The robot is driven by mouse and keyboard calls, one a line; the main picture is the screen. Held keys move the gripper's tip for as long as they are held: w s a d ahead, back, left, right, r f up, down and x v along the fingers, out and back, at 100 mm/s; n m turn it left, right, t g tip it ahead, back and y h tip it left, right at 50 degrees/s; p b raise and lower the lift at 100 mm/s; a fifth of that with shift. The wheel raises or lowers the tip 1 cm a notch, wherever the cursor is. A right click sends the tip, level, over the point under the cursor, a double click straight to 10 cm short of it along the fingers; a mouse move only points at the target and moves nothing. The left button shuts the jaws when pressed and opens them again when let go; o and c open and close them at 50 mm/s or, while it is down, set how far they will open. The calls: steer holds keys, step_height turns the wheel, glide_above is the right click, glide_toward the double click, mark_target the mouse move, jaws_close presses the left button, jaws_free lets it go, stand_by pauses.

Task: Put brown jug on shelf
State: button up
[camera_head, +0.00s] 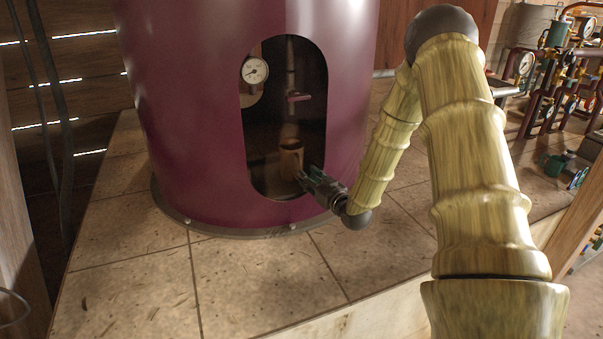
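A brown jug (290,158) stands upright inside the dark oval opening of a large purple tank. My gripper (304,179) reaches in from the right at the opening's lower right edge. Its fingertips are at the jug's lower right side. I cannot tell whether they touch the jug, or whether the fingers are open or shut. The jug's base is partly hidden by the gripper and the shadow. I cannot clearly make out a shelf.
The purple tank (195,120) stands on a tiled platform (250,285). A round gauge (254,70) and a tap with a reddish handle (299,97) are inside the opening above the jug. Pipes and gauges (560,75) crowd the upper right. The front tiles are clear.

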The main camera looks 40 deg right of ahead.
steer(key=s, duration=0.6)
steer(key=shift+s, duration=0.2)
steer(key=shift+a, duration=0.1)
